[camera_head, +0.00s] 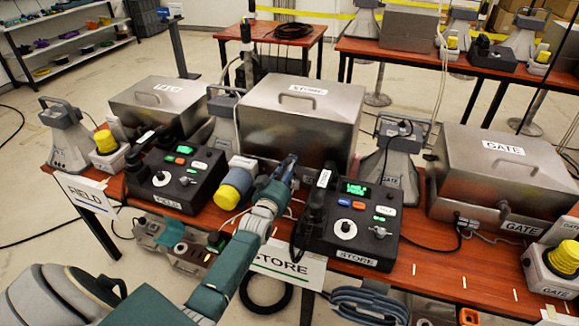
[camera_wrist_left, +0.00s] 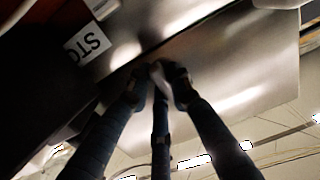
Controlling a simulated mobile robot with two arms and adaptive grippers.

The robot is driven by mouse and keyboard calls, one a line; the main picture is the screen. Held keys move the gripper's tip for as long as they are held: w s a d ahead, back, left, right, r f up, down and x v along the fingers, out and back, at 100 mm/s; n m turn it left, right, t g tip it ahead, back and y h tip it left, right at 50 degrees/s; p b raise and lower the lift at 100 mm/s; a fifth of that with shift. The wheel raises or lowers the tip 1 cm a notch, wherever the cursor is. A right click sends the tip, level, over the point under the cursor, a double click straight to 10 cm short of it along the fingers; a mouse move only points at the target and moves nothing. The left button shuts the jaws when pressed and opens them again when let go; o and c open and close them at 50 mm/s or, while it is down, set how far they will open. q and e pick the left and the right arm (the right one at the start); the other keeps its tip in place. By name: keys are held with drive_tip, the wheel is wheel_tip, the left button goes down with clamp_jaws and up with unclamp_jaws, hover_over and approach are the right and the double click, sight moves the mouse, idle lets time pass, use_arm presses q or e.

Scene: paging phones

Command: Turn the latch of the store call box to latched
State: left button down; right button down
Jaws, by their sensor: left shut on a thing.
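The store call box (camera_head: 262,115) is a closed grey metal box with a STORE label on its lid, at the middle of the red-brown table. My left gripper (camera_head: 291,160) reaches its lower front face. In the left wrist view the fingers (camera_wrist_left: 163,72) converge on a small pale piece, the latch (camera_wrist_left: 157,76), against the box's metal face (camera_wrist_left: 225,60). The gripper is shut on the latch. The fingers hide most of it, so its exact angle cannot be told. My right gripper is not in view.
The store phone console (camera_head: 352,222) stands just right of my left forearm, and the field console (camera_head: 178,172) to its left. A yellow-capped beacon (camera_head: 235,187) sits close beside my left wrist. The gate box (camera_head: 500,170) stands farther right.

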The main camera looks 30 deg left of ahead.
use_arm(q)
drive_tip(key=c, duration=1.5)
unclamp_jaws()
drive_tip(key=shift+c, duration=0.2)
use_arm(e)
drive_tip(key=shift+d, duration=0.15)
use_arm(q)
drive_tip(key=shift+s, duration=0.1)
drive_tip(key=v, duration=1.1)
drive_tip(key=shift+s, duration=0.4)
drive_tip(key=shift+f, duration=0.1)
